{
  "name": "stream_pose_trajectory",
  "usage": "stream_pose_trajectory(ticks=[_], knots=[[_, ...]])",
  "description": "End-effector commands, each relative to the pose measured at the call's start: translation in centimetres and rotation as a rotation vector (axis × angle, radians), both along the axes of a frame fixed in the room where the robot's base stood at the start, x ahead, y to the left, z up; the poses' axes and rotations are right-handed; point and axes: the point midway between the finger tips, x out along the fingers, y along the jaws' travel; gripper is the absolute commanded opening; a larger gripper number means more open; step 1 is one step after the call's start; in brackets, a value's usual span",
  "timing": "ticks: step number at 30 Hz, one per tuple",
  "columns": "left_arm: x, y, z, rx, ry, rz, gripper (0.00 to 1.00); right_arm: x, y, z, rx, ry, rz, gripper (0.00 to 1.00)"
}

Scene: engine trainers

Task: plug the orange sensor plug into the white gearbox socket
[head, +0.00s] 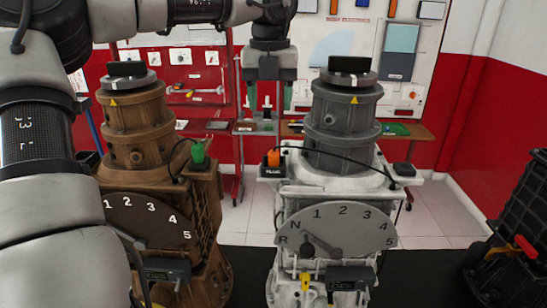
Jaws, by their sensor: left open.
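The orange sensor plug (273,158) stands upright at a small black labelled block (272,172) on the left ledge of the white gearbox (330,192). I cannot tell whether it is seated in the block or only resting there. A black cable runs from near the plug across the grey housing to a dark block (404,169) on the right ledge. I cannot tell for sure which block is the socket. My left gripper (268,104) points down, open and empty, above the orange plug and apart from it. My right gripper is not in view.
A brown gearbox (150,180) with a green plug (198,152) stands to the left. The grey housing (342,125) rises close to the right of my left gripper. A dark machine with a red handle (525,246) is at far right. A bench (410,132) stands behind.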

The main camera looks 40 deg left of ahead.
Motion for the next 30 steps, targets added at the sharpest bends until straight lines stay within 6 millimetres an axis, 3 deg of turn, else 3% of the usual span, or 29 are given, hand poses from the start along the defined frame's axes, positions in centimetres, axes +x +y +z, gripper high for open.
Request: stream_pose_trajectory(ticks=[5,14,23,30], knots=[[-0.1,0.0,-2.1,-0.002,0.007,-0.001,0.55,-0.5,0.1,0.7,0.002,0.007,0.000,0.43],[-0.1,-0.1,-5.5,-0.002,0.004,0.000,0.55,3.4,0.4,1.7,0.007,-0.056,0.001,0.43],[-0.1,-0.1,-5.7,-0.001,0.002,0.000,0.55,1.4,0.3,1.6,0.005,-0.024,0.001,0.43],[-1.0,-0.7,-8.0,-0.004,0.007,-0.002,0.55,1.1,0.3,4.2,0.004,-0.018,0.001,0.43]])
